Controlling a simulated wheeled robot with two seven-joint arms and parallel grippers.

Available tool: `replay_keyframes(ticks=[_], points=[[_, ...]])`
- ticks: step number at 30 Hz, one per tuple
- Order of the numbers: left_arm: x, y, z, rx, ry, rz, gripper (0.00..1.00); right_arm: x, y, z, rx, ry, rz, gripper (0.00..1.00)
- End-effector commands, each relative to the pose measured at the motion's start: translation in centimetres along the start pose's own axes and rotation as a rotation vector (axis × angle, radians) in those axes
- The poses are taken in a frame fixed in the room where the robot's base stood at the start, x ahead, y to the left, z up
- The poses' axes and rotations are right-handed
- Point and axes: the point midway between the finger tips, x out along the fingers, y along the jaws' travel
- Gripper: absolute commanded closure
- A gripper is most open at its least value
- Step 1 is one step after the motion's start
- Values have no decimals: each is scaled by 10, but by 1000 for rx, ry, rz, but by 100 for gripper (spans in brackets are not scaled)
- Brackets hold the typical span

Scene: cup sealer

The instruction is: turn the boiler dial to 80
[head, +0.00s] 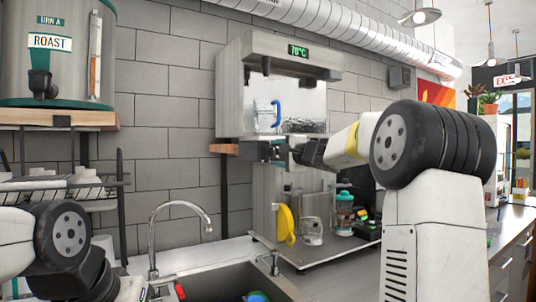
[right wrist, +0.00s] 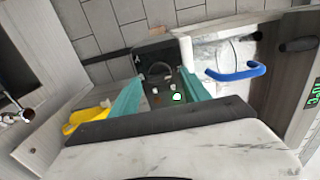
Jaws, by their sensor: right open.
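The boiler (head: 230,85) is a grey metal box on the tiled wall, with a green display (head: 298,51) reading 70°C. In the right wrist view, a dark panel (right wrist: 143,58) carries a round dark dial (right wrist: 160,70) with small pale marks and a green light near it. My right gripper (right wrist: 161,95) is open, its teal fingers on either side of the dial in that view. I cannot tell whether they touch it. In the head view the right gripper (head: 275,152) is just below the boiler's front and largely hides the dial. My left gripper is out of view.
Below are a yellow item (head: 286,225), a glass jug (head: 312,231) and a teal-lidded jar (head: 344,211). A sink tap (head: 180,206) and dish rack (head: 100,184) stand left.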

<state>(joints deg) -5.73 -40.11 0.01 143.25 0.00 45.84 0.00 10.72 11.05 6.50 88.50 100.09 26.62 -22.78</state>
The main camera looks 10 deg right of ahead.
Motion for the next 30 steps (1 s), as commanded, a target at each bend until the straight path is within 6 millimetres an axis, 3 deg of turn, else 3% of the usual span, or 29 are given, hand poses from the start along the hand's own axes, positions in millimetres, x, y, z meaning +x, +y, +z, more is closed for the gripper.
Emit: replay_keyframes(ticks=[11,12,20,30], points=[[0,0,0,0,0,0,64,11,0,1,-1,-1,0,45],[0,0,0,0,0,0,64,11,0,1,-1,-1,0,47],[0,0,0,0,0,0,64,10,0,1,-1,-1,0,98],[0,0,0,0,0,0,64,10,0,1,34,-1,0,100]])
